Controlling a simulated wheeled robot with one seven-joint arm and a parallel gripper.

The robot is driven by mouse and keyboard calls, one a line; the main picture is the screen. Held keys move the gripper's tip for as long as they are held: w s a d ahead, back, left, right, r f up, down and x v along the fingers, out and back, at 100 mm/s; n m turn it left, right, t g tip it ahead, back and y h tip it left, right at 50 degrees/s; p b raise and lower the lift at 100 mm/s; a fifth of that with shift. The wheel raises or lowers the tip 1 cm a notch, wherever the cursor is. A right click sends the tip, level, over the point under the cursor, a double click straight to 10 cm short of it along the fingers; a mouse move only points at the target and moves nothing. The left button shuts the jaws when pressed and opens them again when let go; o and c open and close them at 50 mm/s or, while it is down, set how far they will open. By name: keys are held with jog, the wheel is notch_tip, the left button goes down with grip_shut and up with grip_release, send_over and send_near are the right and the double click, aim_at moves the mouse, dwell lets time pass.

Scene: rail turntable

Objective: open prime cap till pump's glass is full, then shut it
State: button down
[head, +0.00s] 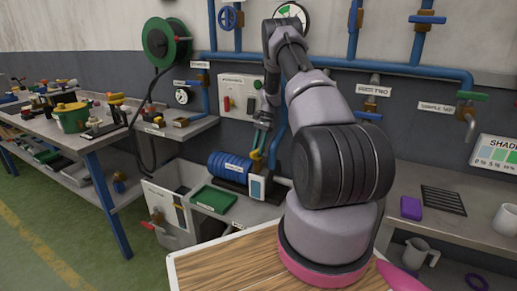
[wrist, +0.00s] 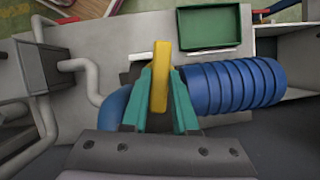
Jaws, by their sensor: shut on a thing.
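Blue pipes with valves (head: 420,70) run along the wall. A grey control box (head: 240,97) hangs behind my arm. A wooden-topped surface (head: 225,268) is nearest.

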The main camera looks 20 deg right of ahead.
dwell(0.3)
jog(key=c, duration=0.7)
grip_release()
jog(key=shift+r, duration=0.1)
jog(key=v, duration=0.7)
jog(key=shift+w+r, duration=0.1)
jog(key=shift+r, duration=0.1)
